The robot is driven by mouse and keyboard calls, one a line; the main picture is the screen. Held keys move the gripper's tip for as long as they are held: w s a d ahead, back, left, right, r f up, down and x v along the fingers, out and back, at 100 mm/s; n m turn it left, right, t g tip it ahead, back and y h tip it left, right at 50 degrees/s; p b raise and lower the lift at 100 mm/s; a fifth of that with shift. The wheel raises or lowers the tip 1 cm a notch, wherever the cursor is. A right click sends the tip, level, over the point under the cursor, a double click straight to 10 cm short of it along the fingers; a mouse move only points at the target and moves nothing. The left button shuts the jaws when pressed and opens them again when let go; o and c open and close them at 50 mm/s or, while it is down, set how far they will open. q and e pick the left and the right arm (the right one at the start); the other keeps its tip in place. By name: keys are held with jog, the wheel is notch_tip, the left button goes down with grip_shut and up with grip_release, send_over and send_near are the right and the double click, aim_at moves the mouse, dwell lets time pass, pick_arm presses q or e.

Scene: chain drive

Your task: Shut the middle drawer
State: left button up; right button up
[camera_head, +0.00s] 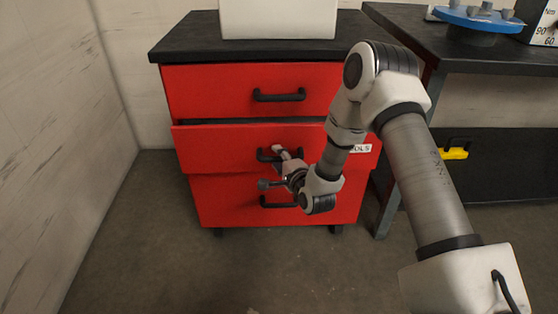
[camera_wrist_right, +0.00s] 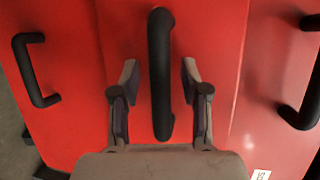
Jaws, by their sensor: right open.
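The red middle drawer (camera_head: 215,152) stands out a little from the cabinet front, with a dark gap above it. Its black bar handle (camera_head: 264,155) is partly covered by my right gripper (camera_head: 270,168). In the right wrist view, the middle drawer (camera_wrist_right: 222,55) fills the centre and its handle (camera_wrist_right: 160,75) runs up the picture. The fingers of my right gripper (camera_wrist_right: 158,88) are open, one on each side of the handle. I cannot tell whether they touch the drawer face. My left gripper is not in view.
The top drawer (camera_head: 210,90) looks closed, and the bottom drawer (camera_head: 225,205) is below. A white box (camera_head: 278,18) stands on the black cabinet top (camera_head: 185,42). A dark workbench (camera_head: 400,20) stands at the right. The floor (camera_head: 150,240) in front is clear.

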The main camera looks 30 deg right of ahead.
grip_shut()
jog(key=w+d, duration=0.2)
jog(key=w, duration=0.1)
jog(key=shift+w+d+r+b, duration=0.1)
jog(key=shift+w+r+b, duration=0.05)
jog(key=shift+w+b, duration=0.2)
jog(key=shift+c, duration=2.2)
grip_release()
jog(key=o, duration=0.4)
jog(key=shift+w, duration=0.1)
jog(key=shift+o, duration=0.2)
jog(key=v, duration=1.2)
